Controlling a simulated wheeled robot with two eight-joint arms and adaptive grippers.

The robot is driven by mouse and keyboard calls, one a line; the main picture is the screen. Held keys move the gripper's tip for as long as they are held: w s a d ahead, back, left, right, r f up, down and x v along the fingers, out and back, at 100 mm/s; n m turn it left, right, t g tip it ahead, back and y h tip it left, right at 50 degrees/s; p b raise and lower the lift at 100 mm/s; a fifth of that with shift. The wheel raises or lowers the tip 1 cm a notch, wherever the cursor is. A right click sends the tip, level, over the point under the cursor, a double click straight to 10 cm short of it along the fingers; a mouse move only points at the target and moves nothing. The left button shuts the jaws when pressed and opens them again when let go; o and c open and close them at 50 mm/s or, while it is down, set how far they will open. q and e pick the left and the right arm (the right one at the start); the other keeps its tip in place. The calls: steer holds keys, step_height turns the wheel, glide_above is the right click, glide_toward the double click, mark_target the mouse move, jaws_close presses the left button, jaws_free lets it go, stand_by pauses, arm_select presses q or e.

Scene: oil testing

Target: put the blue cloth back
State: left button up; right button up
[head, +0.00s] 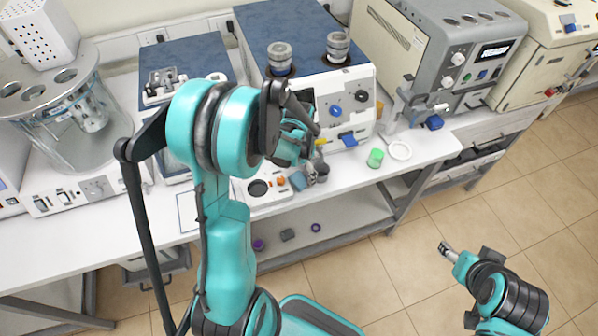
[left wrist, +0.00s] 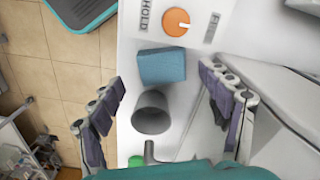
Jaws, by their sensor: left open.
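The blue cloth (left wrist: 162,66) shows in the left wrist view as a small folded block on the white surface, beside the panel with the orange knob (left wrist: 177,22). In the head view the cloth (head: 298,181) is partly covered by my left gripper (head: 302,150). My left gripper is open and empty above it. In the left wrist view, my left gripper's fingers (left wrist: 162,80) are spread on both sides of the cloth, apart from it. My right gripper (head: 447,251) is over the floor at lower right, away from the bench; its jaws are too small to read.
A grey cup (left wrist: 152,112) stands close to the cloth, between the fingers in the left wrist view. A green item (head: 375,158) and a white ring (head: 400,150) lie to the right on the bench (head: 428,145). Testing machines (head: 340,80) line the back. The floor at right is clear.

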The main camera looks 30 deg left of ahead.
mark_target(299, 180)
arm_select(q)
step_height(299, 180, up, 12)
steer(key=p, duration=0.3)
steer(key=s+d+r+n+t, duration=0.3)
steer(key=s+d+r+t, duration=0.4)
steer(key=s+d, duration=0.3)
steer(key=shift+s+d+r+n, duration=0.2)
steer(key=shift+s+d+n, duration=0.1)
steer(key=shift+s, duration=0.2)
steer(key=shift+f+b, duration=0.1)
steer(key=shift+b, duration=0.25)
step_height(299, 180, down, 12)
steer(key=b, duration=1.2)
steer(key=shift+f, duration=0.1)
